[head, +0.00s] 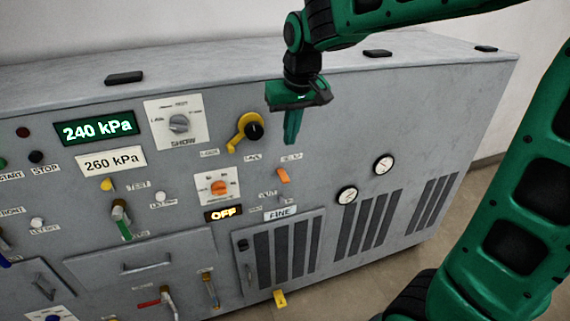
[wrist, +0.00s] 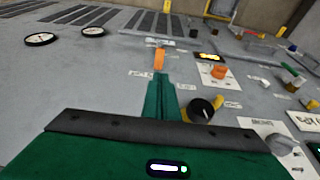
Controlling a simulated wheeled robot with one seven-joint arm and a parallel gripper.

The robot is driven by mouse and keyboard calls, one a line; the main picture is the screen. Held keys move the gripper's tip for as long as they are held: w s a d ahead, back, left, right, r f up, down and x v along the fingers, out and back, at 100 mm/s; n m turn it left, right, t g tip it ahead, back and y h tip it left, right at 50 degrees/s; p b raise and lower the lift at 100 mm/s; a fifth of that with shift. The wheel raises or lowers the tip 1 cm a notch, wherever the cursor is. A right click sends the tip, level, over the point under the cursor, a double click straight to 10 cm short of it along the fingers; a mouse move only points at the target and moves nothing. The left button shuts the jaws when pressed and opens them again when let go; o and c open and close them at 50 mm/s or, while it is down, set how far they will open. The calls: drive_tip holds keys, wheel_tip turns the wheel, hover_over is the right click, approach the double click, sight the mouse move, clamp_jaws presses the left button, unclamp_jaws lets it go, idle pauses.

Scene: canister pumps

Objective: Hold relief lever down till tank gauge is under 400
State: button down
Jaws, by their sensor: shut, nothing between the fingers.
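A control cabinet (head: 330,130) fills most of the head view. A green-lit display (head: 95,129) on it reads 240 kPa. An orange lever (head: 283,176) sits under a small label too blurred to read; it also shows in the wrist view (wrist: 160,59). A yellow lever with a black hub (head: 238,143) is to its left. I cannot read which lever is the relief lever or which gauge is the tank's. My gripper (head: 291,141) is shut and empty, fingers pointing down, above and apart from the orange lever. In the wrist view my gripper's fingertips (wrist: 162,80) appear close to it.
A white plate (head: 112,161) reads 260 kPa. Two round dials (head: 365,179) are at the right. A SHOW knob (head: 178,123), an orange rotary knob (head: 219,188) and an OFF display (head: 223,213) are at left. A FINE label (head: 281,212) is below the orange lever.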

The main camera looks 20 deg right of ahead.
sight(284, 178)
drive_tip(key=x, duration=0.9)
drive_tip(key=s+x, duration=0.1)
drive_tip(key=x, duration=0.3)
drive_tip(key=shift+w+f, duration=0.1)
drive_tip(key=shift+f, duration=0.4)
